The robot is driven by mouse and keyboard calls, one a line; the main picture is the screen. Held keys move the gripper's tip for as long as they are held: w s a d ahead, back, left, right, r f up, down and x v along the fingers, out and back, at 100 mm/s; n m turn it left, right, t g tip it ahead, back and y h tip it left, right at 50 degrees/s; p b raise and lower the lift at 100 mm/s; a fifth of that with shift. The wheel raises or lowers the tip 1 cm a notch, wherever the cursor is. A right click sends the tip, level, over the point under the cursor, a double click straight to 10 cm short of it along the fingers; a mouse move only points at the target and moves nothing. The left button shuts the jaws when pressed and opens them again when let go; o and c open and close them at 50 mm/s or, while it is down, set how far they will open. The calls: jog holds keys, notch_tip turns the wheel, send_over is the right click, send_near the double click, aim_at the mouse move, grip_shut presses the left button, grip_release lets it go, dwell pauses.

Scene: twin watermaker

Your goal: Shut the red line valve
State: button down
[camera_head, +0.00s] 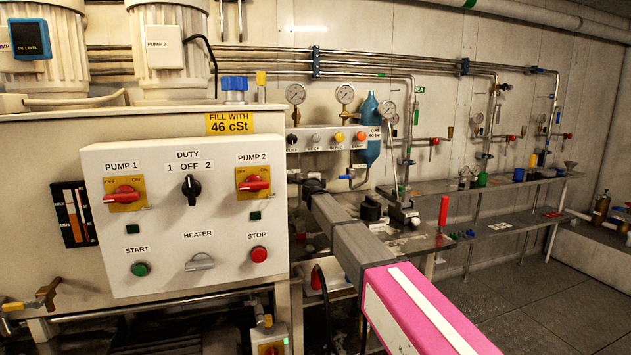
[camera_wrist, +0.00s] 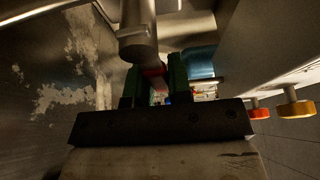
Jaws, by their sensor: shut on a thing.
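My gripper (camera_head: 313,185) is at the far end of my outstretched arm, under the left end of the white gauge panel (camera_head: 376,148). In the wrist view its two dark green fingers (camera_wrist: 155,88) are closed on a small red part (camera_wrist: 153,72), which looks like the red valve's handle. A grey metal cylinder (camera_wrist: 137,42) hangs close in front of the fingers and covers some of it. In the head view my gripper and arm hide this valve, so its handle angle cannot be told.
The panel carries knobs, among them an orange knob (camera_head: 338,137) and a red knob (camera_head: 360,136). A blue bottle (camera_head: 369,135) stands beside it. A white pump control box (camera_head: 185,215) is left of my arm. The floor (camera_head: 530,290) at right is clear.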

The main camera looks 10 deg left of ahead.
jog(key=c, duration=1)
grip_release()
jog(key=shift+c, duration=0.2)
jog(key=s+d, duration=0.1)
jog(key=s, duration=0.9)
jog(key=shift+s+d, duration=0.35)
jog(key=shift+d+f, duration=0.1)
